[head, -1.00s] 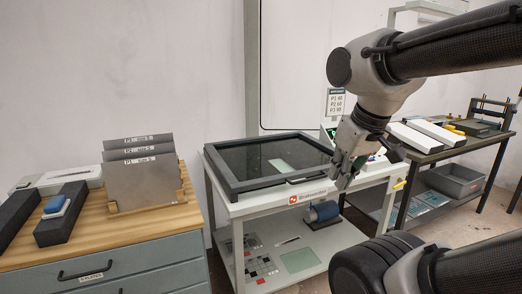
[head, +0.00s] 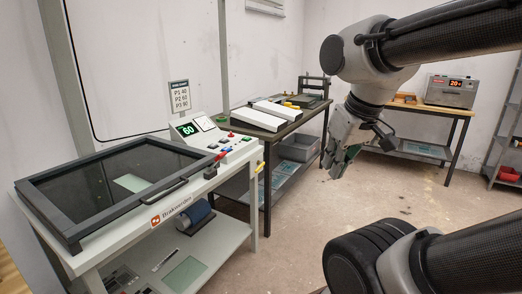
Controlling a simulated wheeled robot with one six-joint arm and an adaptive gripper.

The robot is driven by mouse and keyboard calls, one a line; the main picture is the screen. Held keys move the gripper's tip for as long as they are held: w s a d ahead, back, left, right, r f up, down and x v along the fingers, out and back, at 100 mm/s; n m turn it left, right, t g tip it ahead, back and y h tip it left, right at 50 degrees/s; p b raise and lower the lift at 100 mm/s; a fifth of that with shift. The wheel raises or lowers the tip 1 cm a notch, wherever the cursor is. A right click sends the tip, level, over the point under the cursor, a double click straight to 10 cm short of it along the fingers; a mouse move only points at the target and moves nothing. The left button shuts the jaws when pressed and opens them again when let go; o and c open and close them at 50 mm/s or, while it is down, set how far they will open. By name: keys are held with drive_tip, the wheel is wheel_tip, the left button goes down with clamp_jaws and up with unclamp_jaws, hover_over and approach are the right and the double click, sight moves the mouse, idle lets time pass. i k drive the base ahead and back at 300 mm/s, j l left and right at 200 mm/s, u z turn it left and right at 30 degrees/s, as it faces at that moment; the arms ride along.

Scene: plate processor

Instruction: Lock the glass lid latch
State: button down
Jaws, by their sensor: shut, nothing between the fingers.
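The glass lid (head: 60,205) has a dark frame and lies flat and closed on the white processor bench at the left of the head view. A black bar handle (head: 166,191) is on its front edge. A small dark part with red on it, possibly the latch (head: 219,157), sits near the lid's right corner; it is too small to tell whether it is locked. My gripper (head: 339,170) is shut and empty, pointing down over open floor, well to the right of the lid and apart from it.
A control panel (head: 228,142) with a green "60" display stands right of the lid. A dark table (head: 262,128) with white boxes is behind it. Another table (head: 440,105) with a device showing "20" is at the back right. Open floor (head: 290,235) lies between.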

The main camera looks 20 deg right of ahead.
sight(221, 156)
drive_tip(key=i, duration=1.2)
